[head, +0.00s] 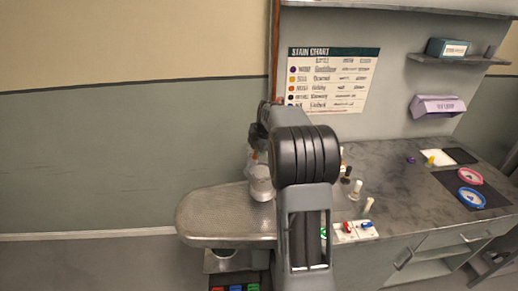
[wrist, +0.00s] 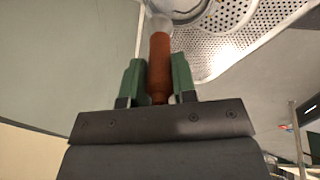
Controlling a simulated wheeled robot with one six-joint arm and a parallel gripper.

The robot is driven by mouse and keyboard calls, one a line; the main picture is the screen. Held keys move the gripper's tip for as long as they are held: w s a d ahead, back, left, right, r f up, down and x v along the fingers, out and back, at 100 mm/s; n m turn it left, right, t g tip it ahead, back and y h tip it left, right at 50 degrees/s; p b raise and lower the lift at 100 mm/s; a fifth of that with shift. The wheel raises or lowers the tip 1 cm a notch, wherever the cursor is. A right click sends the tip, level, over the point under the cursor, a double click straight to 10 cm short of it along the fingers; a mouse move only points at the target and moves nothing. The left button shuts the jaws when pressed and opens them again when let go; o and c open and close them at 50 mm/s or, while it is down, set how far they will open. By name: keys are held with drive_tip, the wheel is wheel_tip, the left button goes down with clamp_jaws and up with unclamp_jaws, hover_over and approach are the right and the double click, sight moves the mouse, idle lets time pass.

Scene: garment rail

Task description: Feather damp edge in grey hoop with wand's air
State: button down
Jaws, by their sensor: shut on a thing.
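The wand (wrist: 160,50) has a brown-orange handle and a pale, glassy-looking head at the top edge of the wrist view. My gripper (wrist: 158,78) is shut on the handle, with a green finger on each side. In the head view my arm hides most of the gripper and wand. A pale rounded hoop-like shape (wrist: 227,14) lies on the perforated board (wrist: 262,32), right of the wand's head; it looks like the grey hoop, cut off by the frame. I cannot make out a damp edge. The board also shows in the head view (head: 215,212).
Pink (head: 470,177) and blue (head: 471,198) hoops lie on a dark mat at the counter's right. A stain chart (head: 333,78) hangs behind. The board's left end is clear.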

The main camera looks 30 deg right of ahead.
drive_tip(key=shift+s+a+b, duration=0.5)
drive_tip(key=shift+s+a, duration=0.05)
drive_tip(key=shift+s, duration=0.1)
drive_tip(key=shift+s, duration=0.15)
drive_tip(key=shift+s+a+b, duration=0.1)
drive_tip(key=shift+s+b, duration=0.8)
drive_tip(key=shift+s, duration=0.25)
drive_tip(key=shift+s+d+b, duration=0.3)
drive_tip(key=shift+s+d, duration=0.05)
drive_tip(key=shift+s, duration=0.2)
drive_tip(key=shift+s+d+b, duration=0.3)
drive_tip(key=shift+s, duration=0.25)
drive_tip(key=shift+d, duration=0.1)
